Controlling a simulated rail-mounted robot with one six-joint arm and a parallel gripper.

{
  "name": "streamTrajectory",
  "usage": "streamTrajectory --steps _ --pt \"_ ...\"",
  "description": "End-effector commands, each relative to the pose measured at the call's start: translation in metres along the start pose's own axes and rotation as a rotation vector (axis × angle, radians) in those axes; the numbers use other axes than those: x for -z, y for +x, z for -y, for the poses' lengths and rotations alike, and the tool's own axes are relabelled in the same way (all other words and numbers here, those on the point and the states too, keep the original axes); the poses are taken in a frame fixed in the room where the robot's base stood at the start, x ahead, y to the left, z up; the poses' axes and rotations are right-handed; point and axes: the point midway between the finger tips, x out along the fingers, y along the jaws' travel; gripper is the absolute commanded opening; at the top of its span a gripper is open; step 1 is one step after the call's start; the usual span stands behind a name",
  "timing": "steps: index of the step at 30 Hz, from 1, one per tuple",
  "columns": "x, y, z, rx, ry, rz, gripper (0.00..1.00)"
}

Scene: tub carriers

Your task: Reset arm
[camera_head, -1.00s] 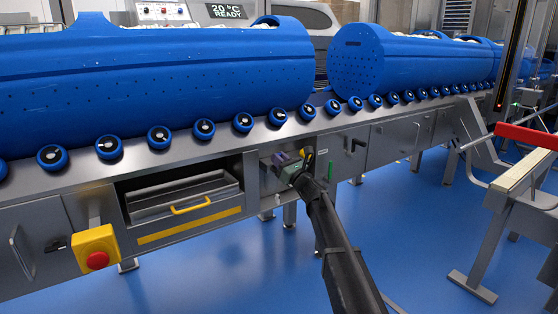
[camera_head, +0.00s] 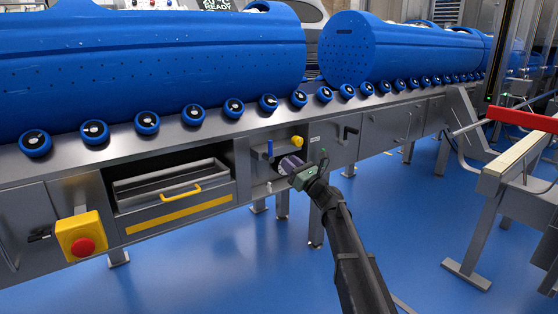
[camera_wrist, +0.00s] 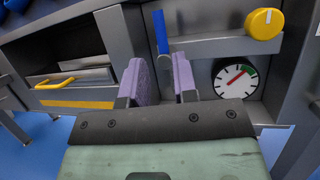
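My gripper (camera_head: 290,164) is in front of the conveyor's lower front, by an open recess. In the wrist view, its two purple fingers (camera_wrist: 163,80) stand apart with a gap, and nothing is held between them. A blue lever (camera_head: 269,150) stands upright on the recess's left side. In the wrist view the lever (camera_wrist: 161,32) shows beyond the finger gap, its lower end near the fingertips. A yellow knob (camera_head: 297,142) sits above right of the gripper. A round dial gauge (camera_wrist: 235,78) shows right of the fingers, with a red needle and green sector.
A steel drawer with a yellow handle (camera_head: 182,191) and a red stop button on a yellow box (camera_head: 82,238) are to the left. Blue tubs (camera_head: 150,65) rest above a row of rollers. A red-topped frame (camera_head: 522,119) stands right. Blue floor before the conveyor is open.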

Motion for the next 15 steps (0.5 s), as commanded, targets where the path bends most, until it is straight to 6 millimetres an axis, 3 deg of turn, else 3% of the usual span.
streamTrajectory --steps 2,11,14,15 --pt "0.001 -0.008 0.0 0.001 0.0 0.0 0.27" --pt "-0.001 -0.008 0.0 0.0 -0.017 0.0 0.27" --pt "0.003 -0.009 -0.01 -0.058 -0.174 -0.019 0.27" --pt "0.011 -0.013 -0.023 -0.122 -0.305 -0.058 0.27"
